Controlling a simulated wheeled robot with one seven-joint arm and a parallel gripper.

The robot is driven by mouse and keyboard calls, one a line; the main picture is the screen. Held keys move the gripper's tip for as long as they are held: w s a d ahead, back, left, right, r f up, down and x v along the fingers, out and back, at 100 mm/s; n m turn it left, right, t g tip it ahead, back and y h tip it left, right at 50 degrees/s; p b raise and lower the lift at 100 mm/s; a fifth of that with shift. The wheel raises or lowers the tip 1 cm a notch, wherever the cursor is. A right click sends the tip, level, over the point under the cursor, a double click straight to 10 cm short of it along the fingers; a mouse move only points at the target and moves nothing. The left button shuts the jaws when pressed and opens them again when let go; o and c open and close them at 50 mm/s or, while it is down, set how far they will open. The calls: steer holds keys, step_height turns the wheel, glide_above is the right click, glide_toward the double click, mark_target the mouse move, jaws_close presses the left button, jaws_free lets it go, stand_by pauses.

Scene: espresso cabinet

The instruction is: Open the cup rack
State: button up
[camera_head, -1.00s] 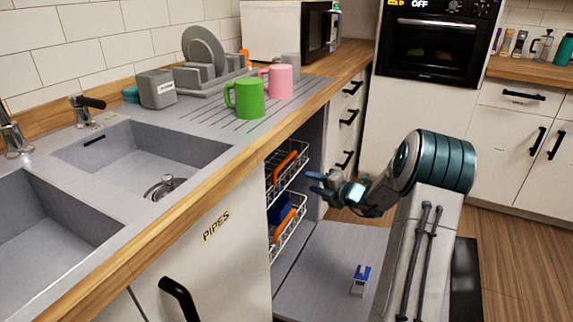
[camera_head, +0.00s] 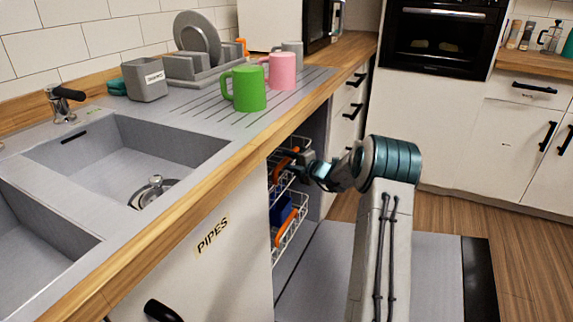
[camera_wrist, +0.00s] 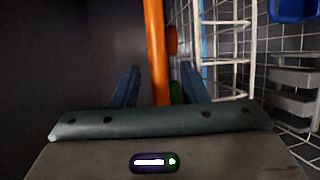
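The upper wire rack (camera_head: 280,187) sits inside the opened dishwasher under the counter. I take it as the cup rack. It has an orange handle (camera_head: 281,161) along its front. My gripper (camera_head: 297,168) is at that front. In the wrist view, the orange handle (camera_wrist: 157,55) runs between the two dark blue fingers (camera_wrist: 160,88). The fingers are apart, with a gap on each side of the handle. The gripper is open around it. White rack wires (camera_wrist: 225,55) show to the right. My gripper partly hides the rack front in the head view.
The lower rack (camera_head: 289,236) also has an orange handle and holds something blue. The dishwasher door (camera_head: 325,270) lies folded down beneath my arm. The counter edge (camera_head: 255,140) is just above and left. Green (camera_head: 249,90) and pink (camera_head: 282,72) mugs stand on the counter.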

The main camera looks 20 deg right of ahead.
steer(key=shift+x, duration=1.1)
jaws_close()
